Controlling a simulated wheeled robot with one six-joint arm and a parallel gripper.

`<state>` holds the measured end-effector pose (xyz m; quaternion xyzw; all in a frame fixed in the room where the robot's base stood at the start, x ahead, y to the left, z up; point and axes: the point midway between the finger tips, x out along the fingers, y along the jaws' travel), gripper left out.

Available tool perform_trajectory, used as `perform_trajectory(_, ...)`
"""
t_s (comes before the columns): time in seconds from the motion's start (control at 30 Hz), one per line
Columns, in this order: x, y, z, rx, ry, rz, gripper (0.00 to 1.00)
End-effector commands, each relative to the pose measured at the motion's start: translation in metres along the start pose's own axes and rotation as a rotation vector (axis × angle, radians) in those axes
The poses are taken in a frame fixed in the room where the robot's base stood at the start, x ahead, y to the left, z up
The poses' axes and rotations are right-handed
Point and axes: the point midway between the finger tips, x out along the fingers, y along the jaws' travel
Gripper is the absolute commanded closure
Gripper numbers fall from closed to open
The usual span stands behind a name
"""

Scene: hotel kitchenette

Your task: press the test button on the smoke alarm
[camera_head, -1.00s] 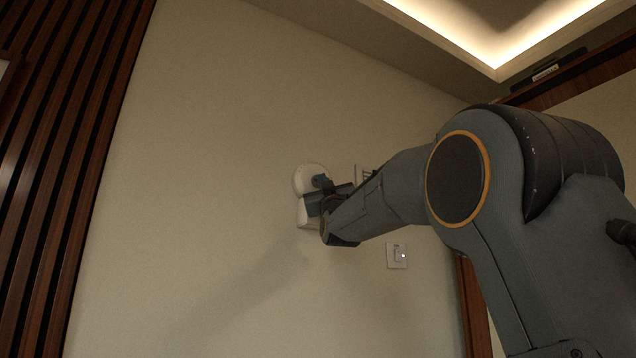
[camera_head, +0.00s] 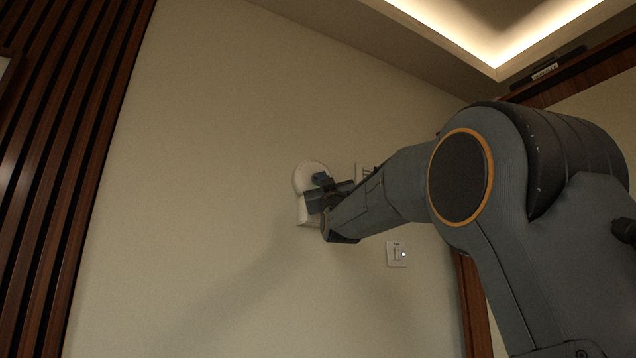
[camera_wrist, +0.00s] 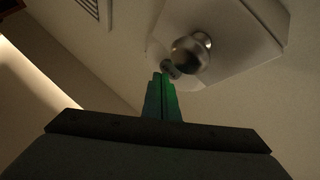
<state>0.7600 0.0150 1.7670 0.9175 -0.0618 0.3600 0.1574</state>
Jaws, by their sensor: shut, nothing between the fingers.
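The smoke alarm (camera_head: 306,173) is a round white unit on the wall, partly hidden behind my gripper (camera_head: 316,197) in the head view. In the wrist view a pale, angular housing (camera_wrist: 228,38) carries a shiny metallic dome (camera_wrist: 190,54) and a small round button-like part (camera_wrist: 170,69) beside it. My gripper is shut and empty; its fingertips (camera_wrist: 161,80) are right at the small part, with a green tint on them. I cannot tell whether they touch it.
A white boxy part (camera_head: 304,217) shows on the wall just below the alarm. A small wall switch (camera_head: 397,254) with a lit dot sits lower right.

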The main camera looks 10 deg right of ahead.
Motion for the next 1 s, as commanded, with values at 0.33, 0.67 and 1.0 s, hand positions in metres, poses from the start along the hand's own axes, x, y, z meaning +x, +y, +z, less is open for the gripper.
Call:
perform_trajectory(0.33, -0.006, 0.004, -0.004, 0.000, 0.001, 0.001, 1.00)
perform_trajectory(0.67, -0.016, 0.010, -0.009, 0.000, 0.002, 0.001, 1.00)
perform_trajectory(1.0, -0.037, 0.026, -0.024, -0.001, 0.001, 0.001, 1.00)
